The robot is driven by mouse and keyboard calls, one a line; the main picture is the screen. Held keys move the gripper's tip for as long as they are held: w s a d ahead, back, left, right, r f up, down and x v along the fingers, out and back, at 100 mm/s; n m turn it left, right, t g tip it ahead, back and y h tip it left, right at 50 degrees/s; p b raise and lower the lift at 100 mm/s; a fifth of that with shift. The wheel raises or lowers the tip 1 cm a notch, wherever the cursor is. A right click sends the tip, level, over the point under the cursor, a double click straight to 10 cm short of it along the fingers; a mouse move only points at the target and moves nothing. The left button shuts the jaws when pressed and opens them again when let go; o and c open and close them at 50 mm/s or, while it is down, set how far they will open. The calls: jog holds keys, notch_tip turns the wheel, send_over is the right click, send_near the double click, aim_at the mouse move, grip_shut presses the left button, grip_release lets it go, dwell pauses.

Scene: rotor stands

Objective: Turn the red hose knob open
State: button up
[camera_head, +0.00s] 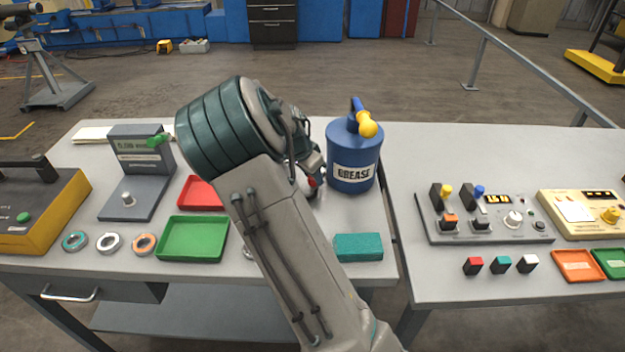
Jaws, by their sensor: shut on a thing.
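My arm reaches up from the bottom and bends over the left table, hiding much of what lies behind it. My gripper (312,172) is partly hidden behind my own wrist, just left of the blue grease can. It is shut on a small red piece, which looks like the red hose knob (313,182). Only a bit of this red piece shows. The hose and the knob's angle are hidden, so I cannot tell how far the knob is turned.
The blue grease can (353,160) with a yellow-tipped spout stands close to the right of my gripper. A green tray (193,239), a red tray (200,192) and a grey scale-like device (140,170) are left. A teal block (358,247) lies in front. The right table (450,280) holds control boxes.

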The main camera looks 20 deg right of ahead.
jog(key=n+t+b, duration=0.1)
jog(key=n+b, duration=0.1)
jog(key=n+y+b, duration=0.1)
jog(key=n+b, duration=0.1)
jog(key=n, duration=0.1)
jog(key=shift+s+d+f+t+b, duration=0.2)
jog(key=shift+t+b, duration=0.1)
jog(key=shift+t, duration=0.1)
jog(key=shift+r+n+t+y+b, duration=0.1)
jog(key=shift+n+t+y+b, duration=0.2)
jog(key=shift+n+b, duration=0.65)
jog(key=shift+r+n+t+y+b, duration=0.1)
jog(key=shift+n+y+b, duration=0.4)
jog(key=shift+n, duration=0.65)
jog(key=o, duration=1)
jog(key=v, duration=1.4)
